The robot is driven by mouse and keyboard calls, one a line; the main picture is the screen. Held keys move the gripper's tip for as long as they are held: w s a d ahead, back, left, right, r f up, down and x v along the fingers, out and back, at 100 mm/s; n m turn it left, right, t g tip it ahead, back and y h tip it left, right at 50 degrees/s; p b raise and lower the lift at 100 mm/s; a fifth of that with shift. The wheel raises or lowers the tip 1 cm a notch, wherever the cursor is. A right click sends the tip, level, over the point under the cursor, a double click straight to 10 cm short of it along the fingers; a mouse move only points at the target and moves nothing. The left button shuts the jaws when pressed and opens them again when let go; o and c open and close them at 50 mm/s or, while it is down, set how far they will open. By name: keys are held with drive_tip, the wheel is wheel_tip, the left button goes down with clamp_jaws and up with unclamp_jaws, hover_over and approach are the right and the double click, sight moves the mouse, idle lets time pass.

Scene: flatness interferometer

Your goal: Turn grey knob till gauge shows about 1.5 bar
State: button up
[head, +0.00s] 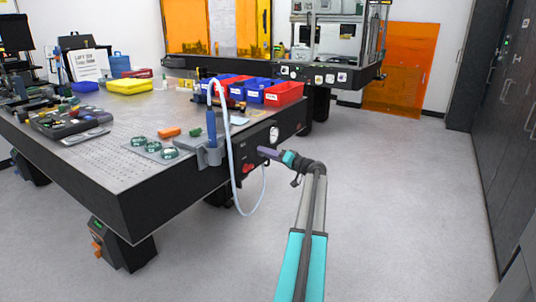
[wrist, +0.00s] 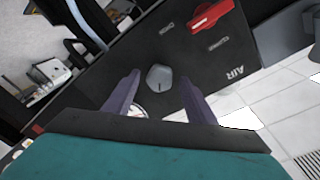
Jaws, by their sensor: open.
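The grey knob (wrist: 160,77) sits on the black panel (wrist: 185,55) in the wrist view, with a dark mark on its face. My gripper (wrist: 158,80) is open, its two purple fingers on either side of the knob; I cannot tell whether they touch it. In the head view my gripper (head: 262,152) is at the table's end panel, and the knob is hidden. The round white gauge (head: 274,133) is just above and right of my gripper; its reading is too small to make out. In the wrist view part of the gauge (wrist: 137,111) shows between the fingers.
A pale hose (head: 231,150) loops down beside my gripper from the table (head: 115,165). Blue and red bins (head: 284,93) stand on top. The floor to the right is clear.

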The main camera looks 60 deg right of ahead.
drive_tip(key=shift+w, duration=0.25)
drive_tip(key=shift+c, duration=0.5)
drive_tip(key=c, duration=0.9)
drive_tip(key=shift+c, duration=0.2)
drive_tip(key=shift+r+m+p, duration=0.1)
drive_tip(key=shift+m+p, duration=0.75)
drive_tip(key=shift+m, duration=1.45)
drive_tip(key=o, duration=1)
